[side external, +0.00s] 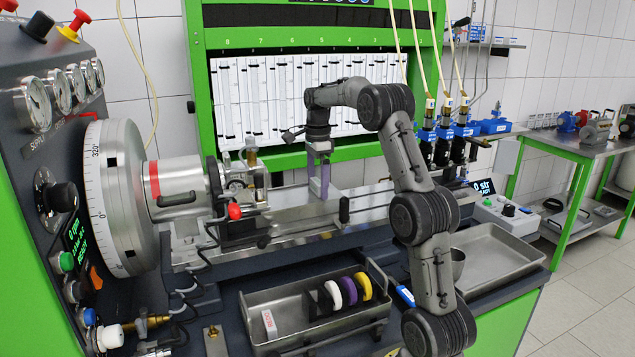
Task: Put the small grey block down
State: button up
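My gripper (319,180) points straight down over the metal bench rail (290,222), near the middle of the picture. Its long grey and purple-tinted fingers reach down close to the rail. A small pale grey piece (331,194) shows at the fingertips; it may be the small grey block, but it is too small to tell. I cannot make out whether the fingers touch it, or whether it rests on the rail. The gap between the fingers is not clear from this side.
A metal tray (290,300) with white, purple and yellow rings stands in front. The large dial wheel (108,195) and clamp stand left of the gripper. Injectors (445,140) hang at the right.

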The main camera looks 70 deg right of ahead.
aim_at(318, 181)
jog(key=shift+r, duration=0.1)
notch_tip(318, 181, up, 11)
jog(key=a+r+n+t, duration=0.1)
jog(key=a+r+n, duration=0.3)
jog(key=a+n, duration=0.55)
jog(key=s+a+f+n+t+h, duration=0.15)
jog(key=s+a+n, duration=0.25)
jog(key=a, duration=0.9)
jog(key=s+a+f+n+t+y, duration=0.1)
jog(key=s+a+f+n+t, duration=0.2)
jog(key=s+a+f+n, duration=0.8)
jog(key=s+a+n, duration=0.1)
jog(key=s+n, duration=0.1)
jog(key=s, duration=0.1)
jog(key=shift+s+f, duration=0.15)
jog(key=shift+f, duration=0.25)
jog(key=shift+n+y, duration=0.25)
